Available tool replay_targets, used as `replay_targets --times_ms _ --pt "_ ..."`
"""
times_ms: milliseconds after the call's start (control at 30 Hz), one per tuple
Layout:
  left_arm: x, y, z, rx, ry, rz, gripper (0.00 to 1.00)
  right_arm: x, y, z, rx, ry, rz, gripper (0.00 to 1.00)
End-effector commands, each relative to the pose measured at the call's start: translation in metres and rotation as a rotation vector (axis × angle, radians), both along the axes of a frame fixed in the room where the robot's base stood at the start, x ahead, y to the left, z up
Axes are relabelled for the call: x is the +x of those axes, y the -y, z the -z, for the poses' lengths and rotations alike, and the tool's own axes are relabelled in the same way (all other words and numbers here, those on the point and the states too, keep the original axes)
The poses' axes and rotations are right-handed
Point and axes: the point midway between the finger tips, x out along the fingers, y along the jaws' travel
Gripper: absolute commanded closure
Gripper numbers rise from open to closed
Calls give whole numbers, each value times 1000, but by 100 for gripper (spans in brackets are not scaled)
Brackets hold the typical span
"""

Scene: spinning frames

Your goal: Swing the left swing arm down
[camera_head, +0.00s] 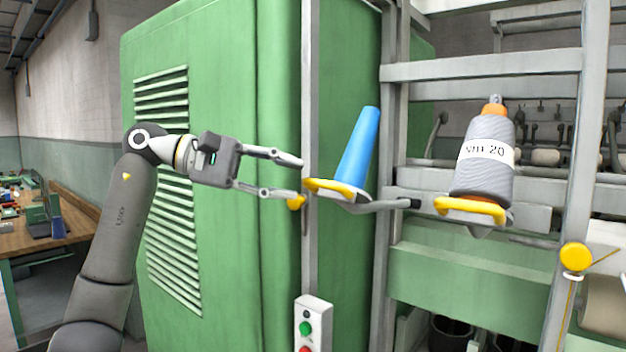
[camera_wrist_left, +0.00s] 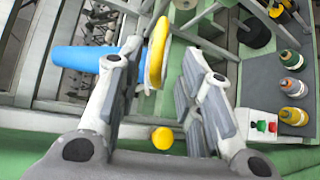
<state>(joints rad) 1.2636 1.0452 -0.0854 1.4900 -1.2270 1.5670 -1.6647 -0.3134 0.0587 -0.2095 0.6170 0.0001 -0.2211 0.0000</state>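The left swing arm (camera_head: 380,205) is a grey bar on the machine frame. It carries a blue cone (camera_head: 360,148), tilted a little, and a yellow handle (camera_head: 335,187) at its front. My left gripper (camera_head: 302,178) is open and empty, its fingertips just left of this handle. In the left wrist view the yellow handle (camera_wrist_left: 156,52) shows in the gap between my open fingers (camera_wrist_left: 160,85), closer to the left finger. The blue cone (camera_wrist_left: 75,58) lies beyond that finger. I cannot tell whether a finger touches the handle. My right gripper is not in view.
A second holder to the right bears a grey yarn cone (camera_head: 483,165) and a yellow handle (camera_head: 470,208). A yellow knob (camera_head: 297,203) sits by my lower fingertip. The green cabinet (camera_head: 220,90) stands close behind my arm; a button box (camera_head: 313,322) is below.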

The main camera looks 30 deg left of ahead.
Motion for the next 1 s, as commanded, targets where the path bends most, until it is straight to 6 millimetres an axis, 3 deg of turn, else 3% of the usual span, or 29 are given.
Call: replay_targets --times_ms 167,400,633,900,1000 --pt "17 23 5 0 -2 3 66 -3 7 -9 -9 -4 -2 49" --pt "26 34 10 0 0 1 66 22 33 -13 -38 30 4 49" --pt "26 34 10 -1 -1 1 66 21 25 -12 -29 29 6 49" --pt "26 34 10 -3 2 1 100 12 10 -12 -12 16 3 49" --pt "26 34 9 -4 3 0 100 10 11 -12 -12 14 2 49"
